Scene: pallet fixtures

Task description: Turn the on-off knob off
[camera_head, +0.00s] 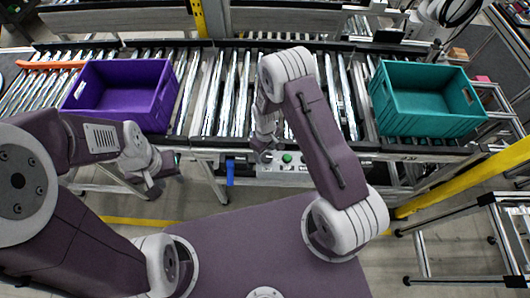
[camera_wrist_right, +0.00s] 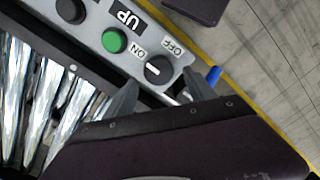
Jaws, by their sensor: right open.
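The on-off knob (camera_wrist_right: 158,70) is a round black dial with a short white mark, in the right wrist view. It sits on a grey control panel (camera_wrist_right: 92,27) between the printed words ON and OFF. The mark lies roughly crosswise in the picture; which word it points to is hard to tell. My right gripper (camera_wrist_right: 160,93) is open, its two fingers apart at either side below the knob. In the head view my right gripper (camera_head: 264,152) is over the left part of the panel and hides the knob. My left gripper (camera_head: 160,175) hangs left of the panel, away from it.
A green button (camera_wrist_right: 114,41) and a black button (camera_wrist_right: 66,10) sit beside the knob on the panel. A blue handle (camera_head: 229,172) hangs left of the panel. A purple crate (camera_head: 120,118) and a teal crate (camera_head: 430,124) stand on the roller conveyor (camera_head: 228,95) behind.

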